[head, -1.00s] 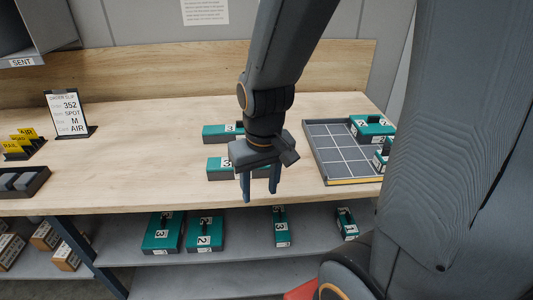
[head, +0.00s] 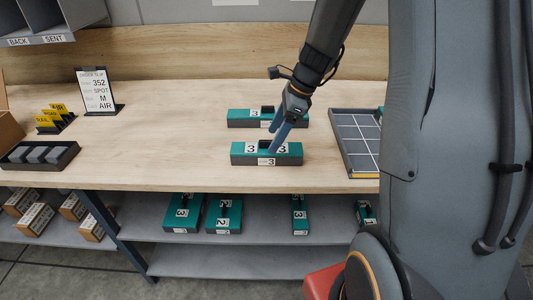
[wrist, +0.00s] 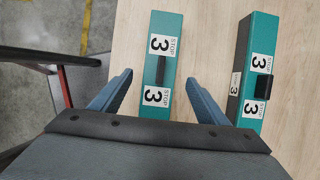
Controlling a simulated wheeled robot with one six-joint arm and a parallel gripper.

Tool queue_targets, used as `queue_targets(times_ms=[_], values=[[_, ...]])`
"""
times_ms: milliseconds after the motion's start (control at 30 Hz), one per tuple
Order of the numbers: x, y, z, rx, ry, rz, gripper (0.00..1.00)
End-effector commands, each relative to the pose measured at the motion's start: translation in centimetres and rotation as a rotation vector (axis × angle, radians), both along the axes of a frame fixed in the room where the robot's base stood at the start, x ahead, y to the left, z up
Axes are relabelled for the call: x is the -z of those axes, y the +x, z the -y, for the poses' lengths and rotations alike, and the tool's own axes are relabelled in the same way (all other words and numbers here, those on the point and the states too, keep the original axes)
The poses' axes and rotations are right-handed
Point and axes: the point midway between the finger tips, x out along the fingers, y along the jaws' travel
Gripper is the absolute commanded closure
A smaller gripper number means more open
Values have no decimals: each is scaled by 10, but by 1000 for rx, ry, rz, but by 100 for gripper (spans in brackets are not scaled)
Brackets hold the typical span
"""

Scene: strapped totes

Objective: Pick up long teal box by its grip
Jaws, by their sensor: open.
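Two long teal boxes with white "3" labels and dark grips lie on the wooden bench. The nearer long teal box (head: 240,156) is by the front edge; in the wrist view it is the left box (wrist: 164,25). The farther long teal box (head: 240,118) lies behind it; in the wrist view it is the right one (wrist: 262,35). My gripper (head: 276,138) is open above the nearer box. In the wrist view its two blue fingers (wrist: 157,87) stand on either side of that box and its dark grip (wrist: 161,70), apart from the grip.
A grey gridded tray (head: 346,158) stands right of the boxes, partly hidden by my arm. A sign (head: 97,90), yellow cards (head: 52,119) and a dark tray (head: 12,160) are at the left. More teal boxes (head: 224,214) lie on the shelf (head: 262,235) below.

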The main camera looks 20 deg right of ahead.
Motion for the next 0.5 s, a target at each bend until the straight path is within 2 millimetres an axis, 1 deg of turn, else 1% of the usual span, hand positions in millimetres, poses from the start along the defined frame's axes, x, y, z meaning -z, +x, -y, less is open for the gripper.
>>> queue_targets(times_ms=[33,233,500], values=[[5,0,-3,-2,0,-3,31],[21,1,-10,-4,-1,-2,31],[50,6,-23,-5,-3,-1,31]])
